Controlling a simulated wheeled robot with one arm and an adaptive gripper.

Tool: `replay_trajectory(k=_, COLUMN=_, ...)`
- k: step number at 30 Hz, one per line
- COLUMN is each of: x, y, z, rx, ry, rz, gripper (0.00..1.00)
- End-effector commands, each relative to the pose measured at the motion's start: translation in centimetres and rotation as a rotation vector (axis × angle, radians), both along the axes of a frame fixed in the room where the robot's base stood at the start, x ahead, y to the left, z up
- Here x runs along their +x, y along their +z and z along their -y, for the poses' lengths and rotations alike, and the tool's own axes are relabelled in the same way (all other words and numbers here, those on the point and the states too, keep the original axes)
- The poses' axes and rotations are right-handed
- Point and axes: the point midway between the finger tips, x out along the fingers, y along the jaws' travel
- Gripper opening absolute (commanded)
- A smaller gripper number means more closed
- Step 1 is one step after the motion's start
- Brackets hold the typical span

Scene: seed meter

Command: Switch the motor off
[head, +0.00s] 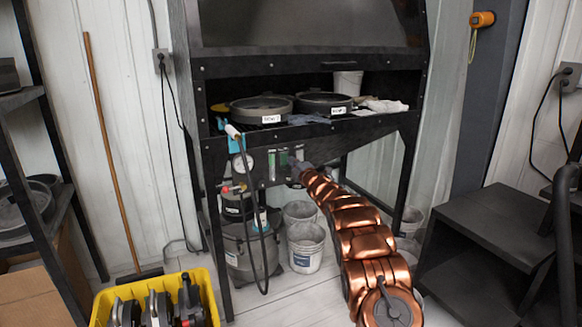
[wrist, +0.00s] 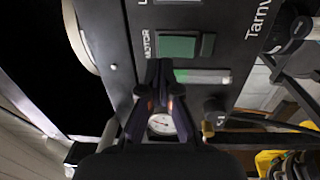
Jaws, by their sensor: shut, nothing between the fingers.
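The dark control panel (wrist: 228,100) is under the cabinet and appears turned sideways in the wrist view. It carries a "MOTOR" label (wrist: 148,44), a green rectangular piece (wrist: 177,46) beside the label, and a small dark piece (wrist: 208,45) beyond that. I cannot tell which way any switch is set. My gripper (wrist: 163,68) is shut and empty, with its fingertips close to the green piece. I cannot tell whether they touch. In the head view my gripper (head: 300,170) is at the panel, below the shelf, and hides part of it.
A lighter strip with a green end (wrist: 204,76) and a round knob (wrist: 214,105) are also on the panel. A pressure gauge (wrist: 162,123) shows behind my fingers. A cable (head: 264,225) hangs left of my arm. Buckets (head: 306,250) stand below, and a yellow crate (head: 100,303) at lower left.

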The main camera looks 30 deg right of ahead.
Motion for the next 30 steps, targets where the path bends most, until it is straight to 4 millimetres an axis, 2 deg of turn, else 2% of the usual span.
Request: replay_trajectory(k=30, x=-8.5, y=1.1, z=-0.4, rx=0.002, ry=-0.002, rz=-0.001, gripper=0.00)
